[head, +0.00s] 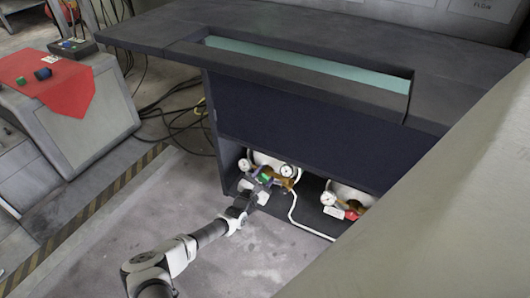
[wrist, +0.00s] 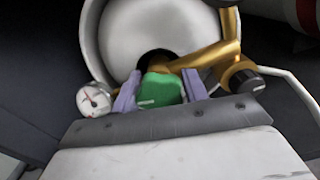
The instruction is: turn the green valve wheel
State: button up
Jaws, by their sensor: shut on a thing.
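The green valve wheel (wrist: 160,92) sits on a brass fitting (wrist: 218,54) in front of a white tank (wrist: 118,35) in the wrist view. My gripper (wrist: 158,88) has its two pale purple fingers on either side of the green wheel, shut on it. In the head view the green wheel (head: 266,178) shows small at the end of my arm, under the dark bench. My gripper (head: 265,175) reaches it there from the lower left. The wheel's lower part is hidden behind the gripper body in the wrist view.
A pressure gauge (wrist: 93,100) is just left of the fingers, and a black knob (wrist: 245,82) is to the right. A second valve with a red wheel (head: 352,215) stands to the right. A white hose (head: 294,212) runs between them. The dark bench (head: 300,127) overhangs the valves.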

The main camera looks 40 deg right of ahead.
dwell(0.5)
jog(key=o, duration=1)
jog(key=shift+a, duration=0.15)
jog(key=p+v, duration=0.3)
jog(key=v, duration=1)
jog(key=shift+s+a+p, duration=0.2)
jog(key=shift+a+p, duration=0.05)
jog(key=shift+p, duration=0.05)
